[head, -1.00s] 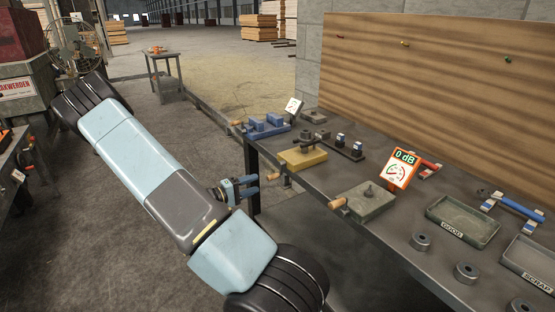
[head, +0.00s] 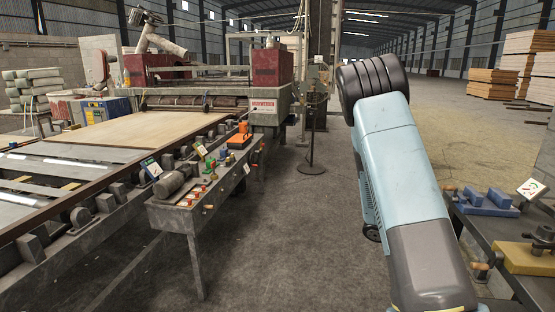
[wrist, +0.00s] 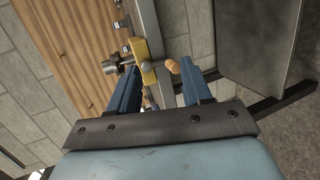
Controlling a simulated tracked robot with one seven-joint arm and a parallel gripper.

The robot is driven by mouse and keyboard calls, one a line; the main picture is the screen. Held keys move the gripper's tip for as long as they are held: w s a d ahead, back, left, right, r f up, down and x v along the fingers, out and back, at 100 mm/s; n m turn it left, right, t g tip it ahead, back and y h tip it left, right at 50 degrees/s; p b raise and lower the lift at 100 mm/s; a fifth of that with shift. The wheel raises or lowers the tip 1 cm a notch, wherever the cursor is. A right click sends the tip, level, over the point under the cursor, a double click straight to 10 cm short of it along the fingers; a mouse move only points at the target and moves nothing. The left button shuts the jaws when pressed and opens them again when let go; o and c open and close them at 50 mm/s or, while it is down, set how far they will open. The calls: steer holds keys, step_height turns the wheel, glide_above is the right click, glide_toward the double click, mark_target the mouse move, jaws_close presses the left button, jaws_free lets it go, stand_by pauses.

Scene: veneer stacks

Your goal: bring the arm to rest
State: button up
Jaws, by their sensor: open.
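My gripper (wrist: 158,82) shows in the wrist view with its two blue fingers spread apart. Nothing is held between them. Beyond the fingertips a yellow fixture (wrist: 146,74) and a wooden handle (wrist: 172,66) show; I see no contact with the fingers. In the head view my blue-grey arm rises at the right, beside the workbench, and its lower end runs out of the picture. The gripper is outside the head view.
The workbench (head: 512,277) at the lower right carries a blue fixture (head: 488,203) and a yellow fixture (head: 524,258). At the left stands a control table (head: 176,217) beside a roller line with a veneer sheet (head: 115,130).

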steer(key=s+a+r+n+t+y, duration=0.2)
steer(key=s+a+r+t+y, duration=0.3)
steer(key=a+r, duration=0.8)
steer(key=s+a+r+n+t+y, duration=0.2)
steer(key=s+a+r+t+y, duration=0.4)
steer(key=s+a+r, duration=0.6)
steer(key=shift+a+r+n+y, duration=0.4)
steer(key=shift+a+r+y, duration=0.2)
steer(key=shift+r+y, duration=0.45)
